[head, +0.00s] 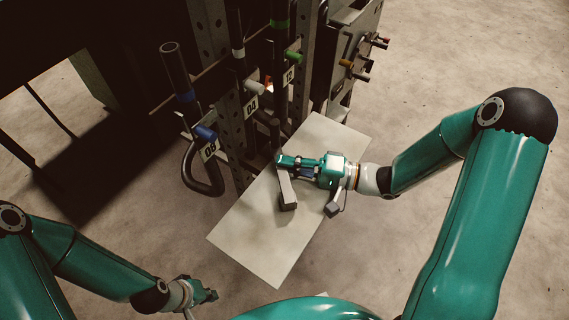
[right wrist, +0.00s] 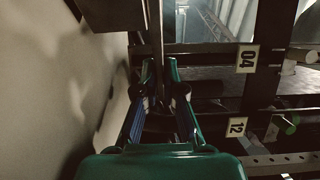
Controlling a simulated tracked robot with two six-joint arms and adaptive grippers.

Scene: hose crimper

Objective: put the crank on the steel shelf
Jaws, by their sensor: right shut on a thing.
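The crank (head: 286,190) is a grey bar with a blocky end, seen over the pale steel shelf (head: 245,235). My right gripper (head: 281,161) is shut on it near the far end of the bar. In the right wrist view a grey upright part of the crank (right wrist: 157,28) stands between the two fingertips (right wrist: 159,68). The shelf shows as a pale surface (right wrist: 60,75) at the left of that view. I cannot tell whether the crank touches the shelf. My left gripper (head: 211,296) is low at the bottom left, away from the shelf; its jaws are too small to read.
A dark rack (head: 215,95) with perforated posts, coloured pegs and number tags 04, 06 and 12 stands behind and left of the shelf. The shelf's near part is bare. Concrete floor (head: 440,60) lies open at right.

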